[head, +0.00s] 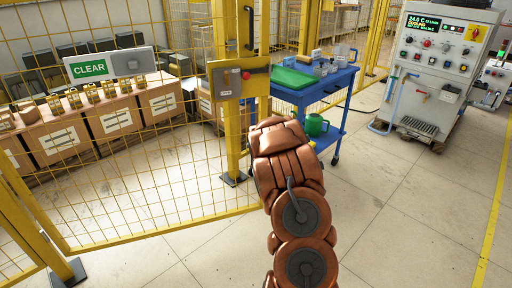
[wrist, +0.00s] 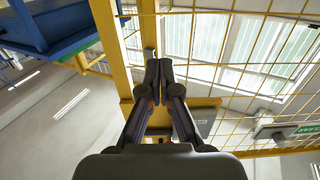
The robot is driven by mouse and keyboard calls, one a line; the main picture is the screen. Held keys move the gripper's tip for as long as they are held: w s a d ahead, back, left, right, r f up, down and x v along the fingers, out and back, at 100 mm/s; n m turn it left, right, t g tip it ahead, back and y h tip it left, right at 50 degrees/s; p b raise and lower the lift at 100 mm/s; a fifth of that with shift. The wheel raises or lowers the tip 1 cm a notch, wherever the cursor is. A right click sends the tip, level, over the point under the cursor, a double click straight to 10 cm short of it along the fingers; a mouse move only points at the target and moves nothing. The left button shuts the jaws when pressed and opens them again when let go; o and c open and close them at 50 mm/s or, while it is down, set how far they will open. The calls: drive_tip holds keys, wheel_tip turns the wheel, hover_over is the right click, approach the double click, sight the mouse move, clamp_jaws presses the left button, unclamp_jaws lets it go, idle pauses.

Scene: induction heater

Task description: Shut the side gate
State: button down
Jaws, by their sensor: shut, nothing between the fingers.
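The side gate (head: 150,228) is a yellow mesh panel in the head view, running from a post (head: 45,245) at lower left to the middle. Its bottom rail ends beside my arm, in front of the foot of a yellow upright post (head: 232,150). I cannot tell whether a gap is left there. A yellow latch plate (head: 255,78) with a red button sits at this end, under a dark handle (head: 249,28). My gripper (wrist: 157,68) is shut and empty in the wrist view, close to yellow uprights; contact is unclear. My arm hides it in the head view.
A blue cart (head: 345,88) with a green tray and a green watering can stands behind my arm. A grey control cabinet (head: 438,70) stands at right. Boxes (head: 115,120) and a CLEAR sign (head: 88,69) are at left. The floor at front right is free.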

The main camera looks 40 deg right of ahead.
sight(245, 128)
drive_tip(key=shift+b+x, duration=0.35)
drive_tip(key=shift+x, duration=4.85)
